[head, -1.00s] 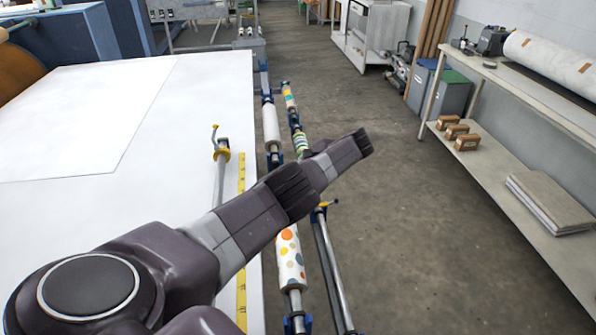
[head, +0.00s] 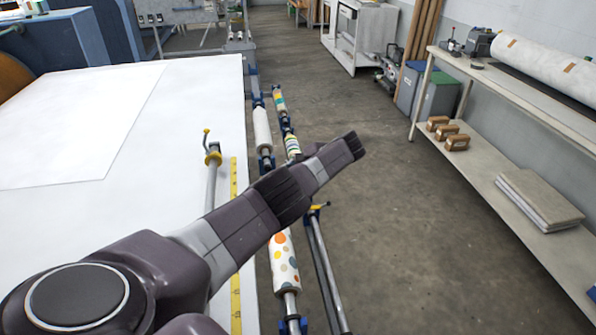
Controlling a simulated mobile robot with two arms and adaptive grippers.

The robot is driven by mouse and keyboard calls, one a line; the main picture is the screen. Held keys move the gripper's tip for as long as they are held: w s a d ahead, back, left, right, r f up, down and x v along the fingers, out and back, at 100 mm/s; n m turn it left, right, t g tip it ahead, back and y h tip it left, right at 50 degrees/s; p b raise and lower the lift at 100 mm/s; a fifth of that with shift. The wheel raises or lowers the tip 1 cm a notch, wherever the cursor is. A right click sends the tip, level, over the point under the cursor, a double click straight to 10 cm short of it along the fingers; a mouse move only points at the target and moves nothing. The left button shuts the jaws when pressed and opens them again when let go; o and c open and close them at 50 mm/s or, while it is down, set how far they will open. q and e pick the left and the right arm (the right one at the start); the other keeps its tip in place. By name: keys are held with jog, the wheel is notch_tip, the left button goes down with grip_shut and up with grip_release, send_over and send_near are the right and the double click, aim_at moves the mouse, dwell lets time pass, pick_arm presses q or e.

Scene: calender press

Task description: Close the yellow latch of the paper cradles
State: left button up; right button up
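Rollers lie in a line of blue cradles along the right side of the white table. A yellow latch (head: 317,209) on a blue cradle shows just below my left arm, beside a bare metal bar (head: 324,262). A dotted paper roll (head: 284,262) lies left of that bar, partly covered by my arm. My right gripper is out of view. The latch's exact position is too small to tell.
The white table (head: 60,222) fills the left, with a yellow measuring strip (head: 235,285) near its edge. A white roll (head: 262,128) and a striped roll (head: 292,144) lie farther along. A shelf bench (head: 530,98) stands right. The floor between is clear.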

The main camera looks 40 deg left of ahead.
pick_arm(q)
jog(key=v, duration=1.1)
jog(key=shift+r, duration=0.15)
jog(key=shift+s+d, duration=0.1)
jog(key=shift+d, duration=0.05)
